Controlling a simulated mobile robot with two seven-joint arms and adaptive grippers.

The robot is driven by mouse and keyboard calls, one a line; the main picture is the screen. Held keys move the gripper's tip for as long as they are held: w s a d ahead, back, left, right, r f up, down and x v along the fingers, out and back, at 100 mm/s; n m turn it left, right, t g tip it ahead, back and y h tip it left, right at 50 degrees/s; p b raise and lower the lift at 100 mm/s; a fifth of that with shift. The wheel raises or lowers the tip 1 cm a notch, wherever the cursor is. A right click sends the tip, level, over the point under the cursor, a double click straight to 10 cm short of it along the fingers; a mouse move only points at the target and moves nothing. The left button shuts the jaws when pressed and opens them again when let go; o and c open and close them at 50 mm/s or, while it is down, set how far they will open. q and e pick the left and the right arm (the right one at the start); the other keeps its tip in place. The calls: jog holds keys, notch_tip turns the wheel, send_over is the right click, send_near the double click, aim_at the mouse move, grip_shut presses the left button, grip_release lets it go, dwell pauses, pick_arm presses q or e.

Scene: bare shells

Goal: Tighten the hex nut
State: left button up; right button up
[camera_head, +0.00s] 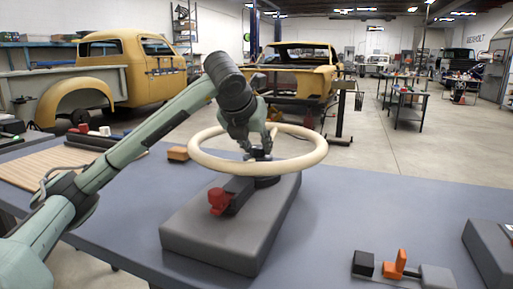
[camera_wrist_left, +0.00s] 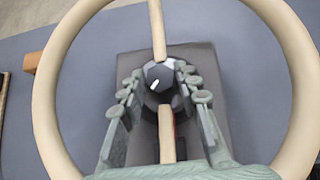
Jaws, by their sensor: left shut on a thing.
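The dark hex nut (camera_wrist_left: 158,73) sits at the centre of a cream steering wheel (camera_head: 310,160), between the wheel's two spokes in the left wrist view. A light mark shows on the nut. My left gripper (camera_head: 258,150) reaches down inside the wheel ring from the left. In the left wrist view its fingers lie on either side of the nut, shut on it. In the head view the fingers and hub mostly hide the nut. The wheel stands level over a dark mount on a grey block (camera_head: 215,235). My right gripper is not in view.
A red part (camera_head: 218,200) sticks out at the mount's front. An orange-brown block (camera_head: 178,153) and a slatted wooden board (camera_head: 40,168) lie to the left. Small black and orange pieces (camera_head: 396,265) lie at the front right.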

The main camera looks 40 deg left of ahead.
pick_arm(q)
jog(key=m+h+b, duration=0.1)
jog(key=m, duration=0.1)
jog(key=m+h+b, duration=0.1)
jog(key=m+h, duration=0.1)
jog(key=shift+a+f, duration=0.1)
jog(key=shift+a, duration=0.2)
jog(key=shift+m+h, duration=0.4)
jog(key=shift+m, duration=0.1)
jog(key=shift+a+m+h, duration=0.1)
jog(key=shift+m+h, duration=0.6)
jog(key=shift+m, duration=0.1)
jog(key=shift+r+m+h, duration=0.2)
jog(key=shift+m+h, duration=0.3)
jog(key=shift+m, duration=0.2)
jog(key=shift+w+f+m+g+h+p, duration=0.1)
jog(key=shift+m+g+h+p, duration=0.55)
jog(key=shift+m, duration=0.35)
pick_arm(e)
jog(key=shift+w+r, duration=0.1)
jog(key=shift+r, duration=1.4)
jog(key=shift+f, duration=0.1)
pick_arm(q)
jog(key=o, duration=1.2)
jog(key=shift+c, duration=0.2)
